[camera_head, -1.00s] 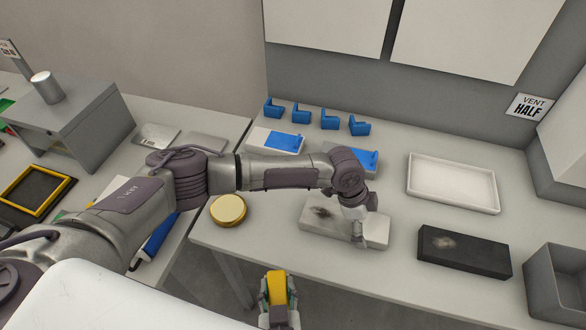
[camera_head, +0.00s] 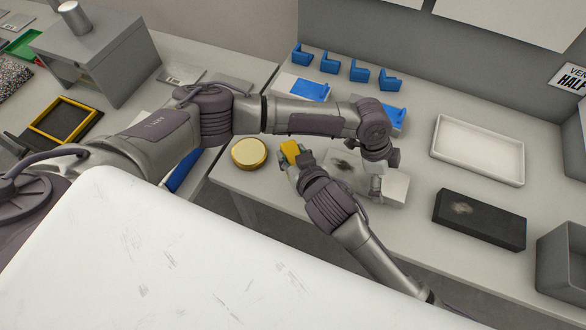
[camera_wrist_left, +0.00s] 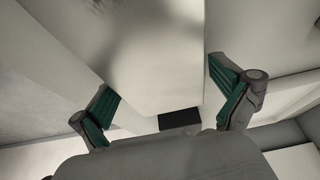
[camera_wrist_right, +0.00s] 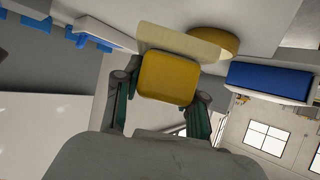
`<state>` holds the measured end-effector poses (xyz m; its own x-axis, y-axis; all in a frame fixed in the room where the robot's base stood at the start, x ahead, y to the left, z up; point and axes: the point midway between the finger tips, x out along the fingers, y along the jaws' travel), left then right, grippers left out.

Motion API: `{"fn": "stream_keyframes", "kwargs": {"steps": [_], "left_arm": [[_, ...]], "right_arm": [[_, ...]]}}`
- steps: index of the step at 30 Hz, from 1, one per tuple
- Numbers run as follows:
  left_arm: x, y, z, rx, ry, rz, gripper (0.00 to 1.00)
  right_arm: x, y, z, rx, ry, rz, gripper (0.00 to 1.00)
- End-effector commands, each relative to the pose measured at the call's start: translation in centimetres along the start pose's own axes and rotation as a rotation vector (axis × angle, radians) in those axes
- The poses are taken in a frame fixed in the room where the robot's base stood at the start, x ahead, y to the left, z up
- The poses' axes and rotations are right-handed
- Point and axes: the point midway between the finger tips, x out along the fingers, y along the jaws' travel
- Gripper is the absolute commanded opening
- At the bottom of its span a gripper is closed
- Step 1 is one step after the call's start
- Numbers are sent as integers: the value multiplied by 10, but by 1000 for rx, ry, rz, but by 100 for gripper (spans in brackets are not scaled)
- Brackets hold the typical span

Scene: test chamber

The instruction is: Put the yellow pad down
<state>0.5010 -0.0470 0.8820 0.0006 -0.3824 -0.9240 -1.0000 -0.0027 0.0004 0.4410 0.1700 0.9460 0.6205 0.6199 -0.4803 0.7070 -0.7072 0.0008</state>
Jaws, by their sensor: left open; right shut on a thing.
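The yellow pad (camera_head: 290,149) is in my right gripper (camera_head: 290,161), close to the right of the round yellow tin (camera_head: 248,153) at the table's front edge. In the right wrist view the pad (camera_wrist_right: 168,80) sits between the fingers, with a cream band beyond it and the tin's yellow side (camera_wrist_right: 222,38) behind. I cannot tell whether the pad touches anything. My left gripper (camera_head: 377,186) is open, low at the smudged white block (camera_head: 395,187). In the left wrist view its fingers stand apart on either side of the block (camera_wrist_left: 155,60).
A dark smudged block (camera_head: 480,219) and a white tray (camera_head: 478,150) lie to the right, with a grey bin (camera_head: 562,262) at the edge. Several blue brackets (camera_head: 360,76) line the back. My left arm crosses above the table.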

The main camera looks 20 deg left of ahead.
Motion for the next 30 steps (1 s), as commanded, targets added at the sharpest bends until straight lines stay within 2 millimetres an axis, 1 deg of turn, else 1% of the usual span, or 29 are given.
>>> {"fn": "stream_keyframes", "kwargs": {"steps": [1, 7, 12, 15, 25, 26, 30], "left_arm": [[0, 0, 0, 0, 0, 0, 100], [0, 0, 0, 0, 0, 0, 100], [0, 0, 0, 0, 0, 0, 100], [0, 0, 0, 0, 0, 0, 100], [0, 0, 0, 0, 0, 0, 100], [0, 0, 0, 0, 0, 0, 100], [0, 0, 0, 0, 0, 0, 100]], "right_arm": [[4, 0, 8, -1, -2, 0, 0], [13, 0, 25, 0, 0, 1, 0], [25, 0, 47, 1, -1, 1, 0], [28, 0, 52, 0, 1, 0, 0], [29, 0, 54, 2, 1, 0, 0], [29, 0, 54, 2, 1, 0, 42], [29, 0, 54, 1, 1, 0, 66]]}}
